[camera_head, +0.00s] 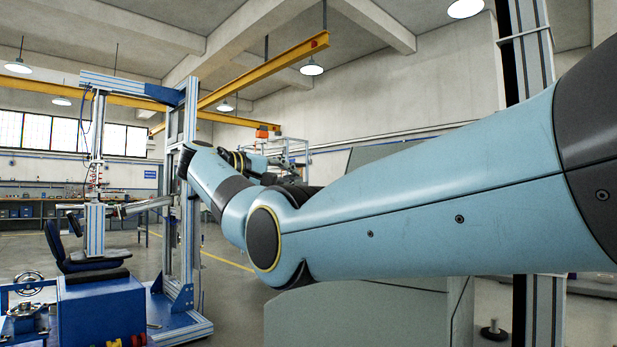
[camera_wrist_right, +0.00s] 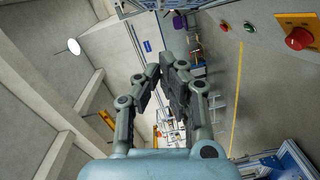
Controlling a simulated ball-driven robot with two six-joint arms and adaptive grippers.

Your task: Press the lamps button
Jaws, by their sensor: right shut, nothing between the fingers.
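A grey control panel (camera_wrist_right: 270,45) crosses the upper right corner of the right wrist view. I cannot read any label, so I cannot tell which is the lamps button. My right gripper (camera_wrist_right: 167,72) is shut and empty, with its fingertips left of the panel and apart from it. In the head view, my right arm hides most of the grey cabinet (camera_head: 345,315). My left gripper is not in view.
A chair test rig (camera_head: 190,230) with an aluminium frame, a dark blue chair (camera_head: 60,250) and a blue box (camera_head: 100,305) stands at the left in the head view. Open floor (camera_head: 232,285) lies between rig and cabinet. A yellow crane beam (camera_head: 260,70) runs overhead.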

